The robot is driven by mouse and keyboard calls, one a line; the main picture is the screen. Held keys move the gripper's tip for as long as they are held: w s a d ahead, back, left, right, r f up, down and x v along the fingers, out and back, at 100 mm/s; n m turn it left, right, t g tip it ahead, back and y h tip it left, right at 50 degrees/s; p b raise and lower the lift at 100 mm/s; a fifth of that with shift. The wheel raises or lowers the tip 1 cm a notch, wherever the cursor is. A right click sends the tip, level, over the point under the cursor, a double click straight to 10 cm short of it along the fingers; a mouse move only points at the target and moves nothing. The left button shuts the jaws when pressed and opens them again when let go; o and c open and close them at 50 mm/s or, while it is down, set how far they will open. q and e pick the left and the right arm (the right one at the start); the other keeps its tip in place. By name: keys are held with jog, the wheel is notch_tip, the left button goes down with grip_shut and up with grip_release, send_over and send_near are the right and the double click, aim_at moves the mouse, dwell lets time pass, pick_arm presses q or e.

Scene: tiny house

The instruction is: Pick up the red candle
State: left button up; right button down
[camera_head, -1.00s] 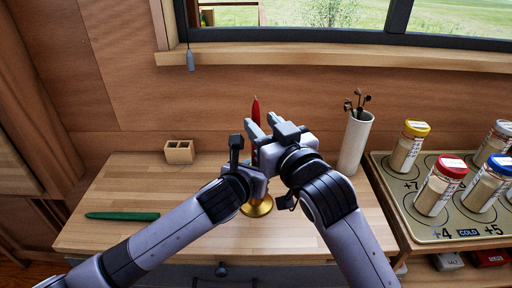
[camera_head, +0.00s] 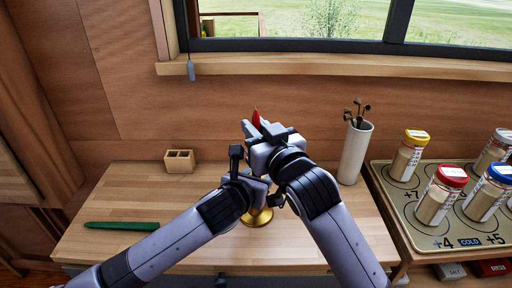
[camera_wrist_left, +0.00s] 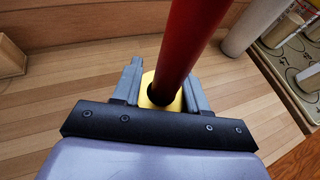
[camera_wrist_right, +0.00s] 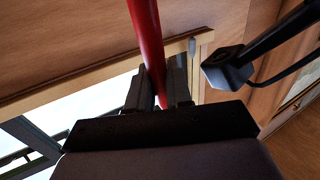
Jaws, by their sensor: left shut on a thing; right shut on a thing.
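The red candle (camera_head: 256,115) stands upright in a gold candle holder (camera_head: 257,217) on the wooden desk. My right gripper (camera_head: 256,128) is shut on the candle near its upper part. In the right wrist view the candle (camera_wrist_right: 147,35) passes between the closed fingers (camera_wrist_right: 160,88). My left gripper (camera_head: 258,182) is lower, shut on the gold holder just below the candle. The left wrist view shows gold (camera_wrist_left: 160,95) between its fingers and the candle (camera_wrist_left: 190,45) rising above. The candle's middle is hidden in the head view.
A small wooden box (camera_head: 179,161) and a green stick-like object (camera_head: 122,226) lie to the left. A white cylinder (camera_head: 354,152) holding dark sticks stands to the right. Several jars stand on a tray (camera_head: 427,242) at the far right. A window sill (camera_head: 330,64) is behind.

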notch_tip(320, 180, up, 10)
pick_arm(q)
jog(key=o, duration=1.3)
